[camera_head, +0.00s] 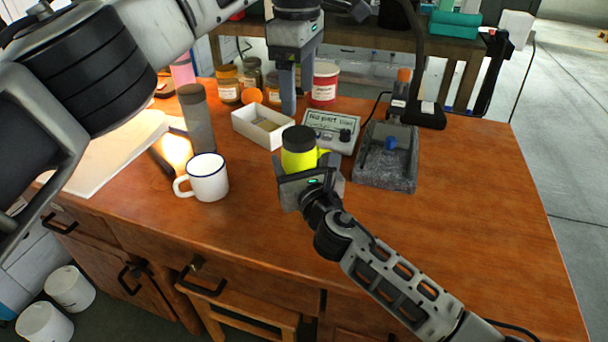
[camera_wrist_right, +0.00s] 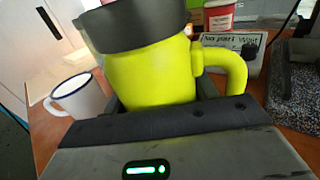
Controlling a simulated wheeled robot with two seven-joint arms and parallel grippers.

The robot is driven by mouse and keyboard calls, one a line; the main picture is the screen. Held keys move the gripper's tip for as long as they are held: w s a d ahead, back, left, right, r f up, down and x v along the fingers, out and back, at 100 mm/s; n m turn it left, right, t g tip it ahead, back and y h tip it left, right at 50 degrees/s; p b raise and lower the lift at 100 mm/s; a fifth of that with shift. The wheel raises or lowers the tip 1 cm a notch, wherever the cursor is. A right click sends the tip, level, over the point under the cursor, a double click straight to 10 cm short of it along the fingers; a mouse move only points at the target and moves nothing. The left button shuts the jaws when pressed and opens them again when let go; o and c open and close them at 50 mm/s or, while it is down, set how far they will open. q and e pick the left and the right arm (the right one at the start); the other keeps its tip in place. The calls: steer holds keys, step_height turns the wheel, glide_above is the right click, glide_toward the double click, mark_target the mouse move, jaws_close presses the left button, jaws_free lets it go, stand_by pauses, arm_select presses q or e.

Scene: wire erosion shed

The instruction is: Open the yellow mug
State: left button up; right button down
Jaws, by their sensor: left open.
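The yellow mug (camera_head: 299,161) stands upright on the wooden workbench with a dark grey lid (camera_head: 298,138) on top. It fills the right wrist view (camera_wrist_right: 150,75), with its handle toward the right and its lid (camera_wrist_right: 130,22) cut off by the top edge. My right gripper (camera_head: 306,172) is around the mug body from the near side and looks shut on it; the far contact is partly hidden. My left gripper (camera_head: 295,98) points down, open and empty, above and beyond the lid in the head view, apart from it.
A white enamel mug (camera_head: 208,178) stands left of the yellow mug. A white open box (camera_head: 243,118), a sign box (camera_head: 331,132) and a stone stand (camera_head: 386,165) surround it behind and right. Several jars stand farther back. The bench's right front is clear.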

mark_target(299, 134)
arm_select(q)
steer(key=m, duration=0.4)
steer(key=shift+m, duration=0.4)
steer(key=m, duration=1.2)
steer(key=shift+m, duration=0.3)
steer(key=shift+f+m, duration=0.3)
steer(key=shift+f, duration=0.2)
step_height(299, 134, down, 7)
